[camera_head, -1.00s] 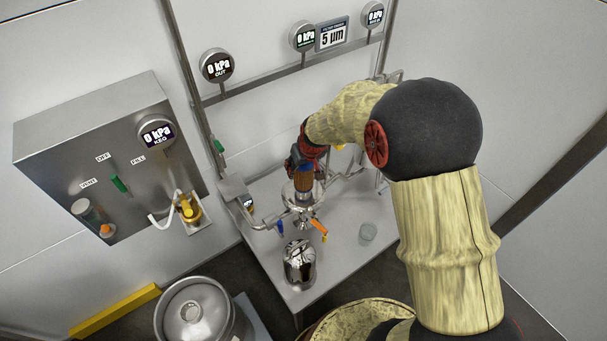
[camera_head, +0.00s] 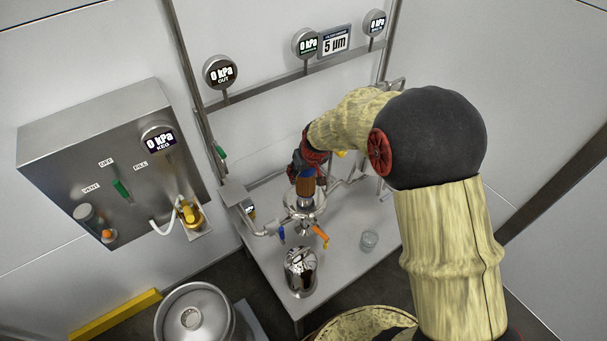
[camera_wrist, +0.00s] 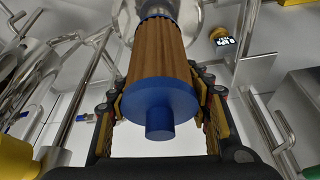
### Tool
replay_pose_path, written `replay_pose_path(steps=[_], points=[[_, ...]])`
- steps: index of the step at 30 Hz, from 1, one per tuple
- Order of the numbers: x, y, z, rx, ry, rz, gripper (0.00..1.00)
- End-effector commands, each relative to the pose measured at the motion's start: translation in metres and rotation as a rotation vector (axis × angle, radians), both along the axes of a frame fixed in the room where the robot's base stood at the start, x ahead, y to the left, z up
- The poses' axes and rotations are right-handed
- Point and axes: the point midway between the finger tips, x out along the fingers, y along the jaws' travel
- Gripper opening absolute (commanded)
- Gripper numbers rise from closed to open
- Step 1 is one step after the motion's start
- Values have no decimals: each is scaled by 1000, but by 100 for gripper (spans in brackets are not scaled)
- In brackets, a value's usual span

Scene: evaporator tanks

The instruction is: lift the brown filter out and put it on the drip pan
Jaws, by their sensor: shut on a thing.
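The brown filter (camera_head: 305,187) is a pleated cylinder with blue end caps. It stands nearly upright above the round metal housing base (camera_head: 301,207) on the steel table. My gripper (camera_head: 303,170) is shut on its upper part. In the wrist view, the filter (camera_wrist: 160,58) lies between the fingers of my gripper (camera_wrist: 158,105), its blue cap and stub toward the camera. The far end is close to the metal base, and I cannot tell whether it is clear of it. I cannot make out a drip pan for certain.
A shiny metal housing bowl (camera_head: 300,271) stands in front of the base, near orange (camera_head: 320,234) and blue valve handles. A clear cup (camera_head: 369,240) stands to the right. A keg (camera_head: 195,315) is at lower left. Pipes and gauges run behind.

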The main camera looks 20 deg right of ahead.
Motion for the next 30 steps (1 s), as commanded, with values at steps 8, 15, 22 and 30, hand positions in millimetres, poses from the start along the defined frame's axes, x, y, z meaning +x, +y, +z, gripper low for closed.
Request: replay_pose_path(steps=[8,15,22,30], points=[[-7,-1,42,0,-8,0,12],[-50,-5,95,0,-10,-2,12],[-101,-10,113,-1,-8,-1,12],[-132,-13,124,0,-6,-1,12]])
